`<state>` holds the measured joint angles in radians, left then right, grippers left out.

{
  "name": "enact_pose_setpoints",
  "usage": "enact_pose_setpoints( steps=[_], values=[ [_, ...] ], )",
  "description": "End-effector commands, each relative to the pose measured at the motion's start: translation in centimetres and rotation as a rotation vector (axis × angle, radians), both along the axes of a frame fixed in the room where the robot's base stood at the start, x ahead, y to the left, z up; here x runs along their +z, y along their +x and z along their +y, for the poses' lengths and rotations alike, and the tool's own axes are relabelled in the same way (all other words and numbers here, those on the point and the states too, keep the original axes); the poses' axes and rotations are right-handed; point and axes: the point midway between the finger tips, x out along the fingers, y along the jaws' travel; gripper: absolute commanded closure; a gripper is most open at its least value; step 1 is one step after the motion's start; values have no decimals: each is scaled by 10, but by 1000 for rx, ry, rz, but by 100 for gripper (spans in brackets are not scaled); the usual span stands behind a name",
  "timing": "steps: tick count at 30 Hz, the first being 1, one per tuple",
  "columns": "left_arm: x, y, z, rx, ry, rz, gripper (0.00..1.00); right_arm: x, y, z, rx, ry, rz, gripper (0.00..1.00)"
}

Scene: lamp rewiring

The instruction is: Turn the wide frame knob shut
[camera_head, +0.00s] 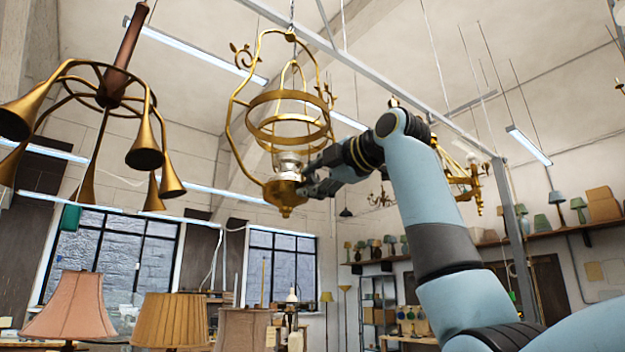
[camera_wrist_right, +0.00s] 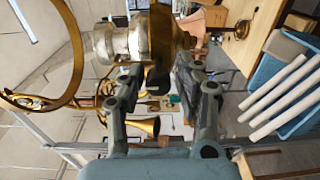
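The wide frame (camera_head: 236,118) is a hanging brass lamp frame with curved side arms and two rings. It holds a silver burner (camera_head: 288,160) above a brass bowl (camera_head: 285,192). My right gripper (camera_head: 305,182) is at the bowl's right side. My left gripper is not in view.
A brass chandelier (camera_head: 143,150) with horn-shaped cups hangs at the left. Another brass fixture (camera_head: 462,180) hangs behind my right arm. Lampshades (camera_head: 70,305) stand below, and shelves with lamps (camera_head: 578,208) line the right wall. White tubes (camera_wrist_right: 285,95) show at right in the wrist view.

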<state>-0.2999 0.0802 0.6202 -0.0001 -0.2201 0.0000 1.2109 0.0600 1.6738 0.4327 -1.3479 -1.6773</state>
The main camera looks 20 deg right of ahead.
Motion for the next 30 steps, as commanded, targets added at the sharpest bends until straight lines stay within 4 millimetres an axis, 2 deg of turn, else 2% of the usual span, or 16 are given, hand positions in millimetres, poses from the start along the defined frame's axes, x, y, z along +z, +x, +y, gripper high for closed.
enact_pose_setpoints(
  steps=[2,10,13,17,24,30],
  values=[
    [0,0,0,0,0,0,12,0,0,0,0,0,-1,54],
    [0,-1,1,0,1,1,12,1,-1,0,0,1,-2,54],
    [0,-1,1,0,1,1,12,2,-7,-4,-2,1,-4,54],
    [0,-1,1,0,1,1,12,2,-28,-12,-3,-1,-6,54],
    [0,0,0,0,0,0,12,2,-79,-32,-4,-2,-5,54],
    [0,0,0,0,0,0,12,2,-105,-41,-2,0,-2,54]
  ],
)
